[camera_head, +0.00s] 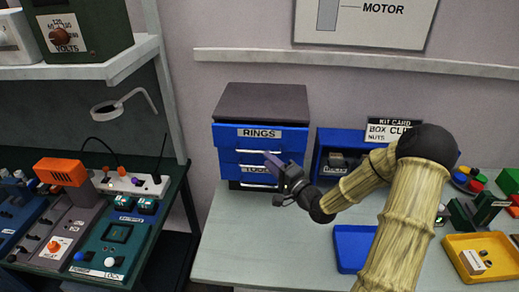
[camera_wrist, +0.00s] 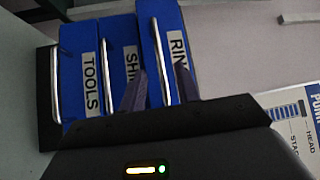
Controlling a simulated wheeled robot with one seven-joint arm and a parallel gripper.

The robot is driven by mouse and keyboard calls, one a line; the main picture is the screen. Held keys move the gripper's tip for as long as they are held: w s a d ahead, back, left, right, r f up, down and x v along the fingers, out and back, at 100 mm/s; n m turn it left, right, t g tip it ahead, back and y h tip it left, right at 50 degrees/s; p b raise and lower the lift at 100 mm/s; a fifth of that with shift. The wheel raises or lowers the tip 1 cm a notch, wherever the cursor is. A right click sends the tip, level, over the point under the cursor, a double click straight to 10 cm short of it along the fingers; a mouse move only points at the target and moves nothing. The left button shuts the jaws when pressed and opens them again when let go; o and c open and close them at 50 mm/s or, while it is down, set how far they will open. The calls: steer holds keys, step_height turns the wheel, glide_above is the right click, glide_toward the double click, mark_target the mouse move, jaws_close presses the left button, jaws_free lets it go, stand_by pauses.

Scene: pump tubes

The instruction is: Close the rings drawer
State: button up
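The rings drawer (camera_head: 225,137) is the top blue drawer of a dark-topped cabinet, with a white RINGS label and a pale bar handle. Its front seems to stand a little forward of the drawers below. In the wrist view the rings drawer (camera_wrist: 167,30) is turned sideways, at the right of the stack. My gripper (camera_head: 271,158) is in front of the cabinet, near the rings handle. In the wrist view my gripper (camera_wrist: 160,88) has its two dark fingers apart, with the rings handle (camera_wrist: 161,60) showing between them. Contact with the handle cannot be told.
The shims drawer (camera_wrist: 120,30) and tools drawer (camera_wrist: 79,45) are below it. A blue open box (camera_head: 322,160) stands right of the cabinet. A blue tray (camera_head: 350,240) and a yellow tray (camera_head: 452,265) lie on the bench. The bench front left is clear.

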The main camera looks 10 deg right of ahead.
mark_target(259, 152)
steer(key=p+x, duration=0.1)
steer(key=x, duration=0.4)
steer(key=shift+w+a, duration=0.2)
steer(key=shift+w, duration=0.15)
jaws_close()
